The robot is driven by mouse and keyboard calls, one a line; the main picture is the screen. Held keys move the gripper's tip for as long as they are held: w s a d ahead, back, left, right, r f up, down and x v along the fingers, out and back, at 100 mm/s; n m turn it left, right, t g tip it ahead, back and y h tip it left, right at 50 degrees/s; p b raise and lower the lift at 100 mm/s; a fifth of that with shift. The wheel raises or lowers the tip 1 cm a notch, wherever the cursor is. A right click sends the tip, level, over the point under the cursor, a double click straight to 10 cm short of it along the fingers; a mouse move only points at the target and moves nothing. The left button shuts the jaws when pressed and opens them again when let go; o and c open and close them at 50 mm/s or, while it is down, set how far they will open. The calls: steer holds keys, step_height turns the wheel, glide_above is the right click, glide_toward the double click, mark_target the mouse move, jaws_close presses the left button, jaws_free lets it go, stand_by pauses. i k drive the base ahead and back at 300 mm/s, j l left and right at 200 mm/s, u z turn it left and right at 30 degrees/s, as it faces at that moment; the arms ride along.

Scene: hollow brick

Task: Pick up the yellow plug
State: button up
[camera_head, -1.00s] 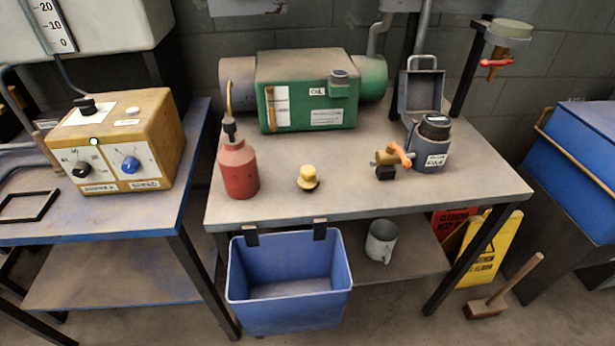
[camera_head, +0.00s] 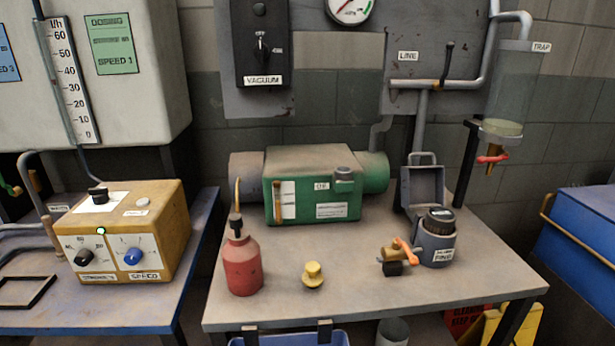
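The yellow plug (camera_head: 313,274) stands on the grey workbench (camera_head: 375,299), near the middle of its front half. It is small, with a narrower knob on top of a wider base. It is right of the red oil can (camera_head: 242,265) and left of the brass valve with an orange handle (camera_head: 400,258). Nothing covers it. My gripper is not in the head view.
A green machine (camera_head: 312,190) stands behind the plug. A grey jar (camera_head: 436,240) and an open grey box (camera_head: 423,186) are at the right. A yellow control box (camera_head: 120,232) sits on the blue table at left. A blue bin (camera_head: 290,339) hangs at the bench front.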

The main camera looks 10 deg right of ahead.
mark_target(313, 277)
steer(key=i+l+u, duration=0.2)
steer(key=u, duration=0.15)
steer(key=i+l+u, duration=0.15)
steer(key=l+u, duration=0.25)
steer(key=i+l+u, duration=0.1)
steer(key=l+u, duration=0.25)
